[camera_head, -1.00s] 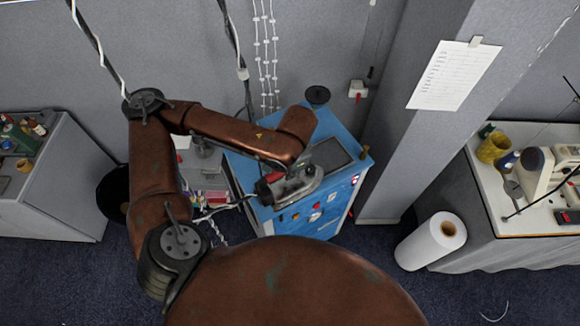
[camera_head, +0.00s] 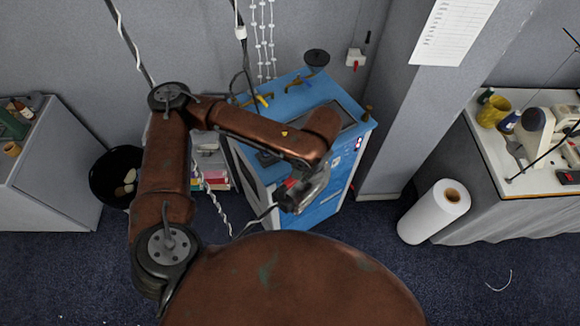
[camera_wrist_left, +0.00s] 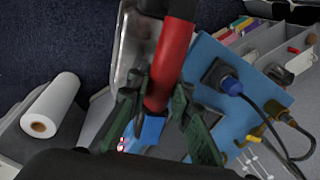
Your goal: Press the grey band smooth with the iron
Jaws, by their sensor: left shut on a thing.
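The iron (camera_head: 312,190) has a metal body and a red handle. My left gripper (camera_head: 297,176) is shut on that handle and holds the iron up beside the front of the blue cabinet. In the left wrist view the two dark green fingers of my left gripper (camera_wrist_left: 158,112) close around the red handle (camera_wrist_left: 172,62), with the iron's metal body behind. A dark cord runs from the iron down to the left. I see no grey band in either view. My right gripper is not in view.
The blue cabinet (camera_head: 340,172) stands against the wall, with cables on its top. A white roll (camera_head: 425,218) stands on the dark carpet beside a cloth-covered table (camera_head: 480,215) bearing a sewing machine (camera_head: 540,128). A black bin (camera_head: 98,186) stands left. Some carpet right of the cabinet is clear.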

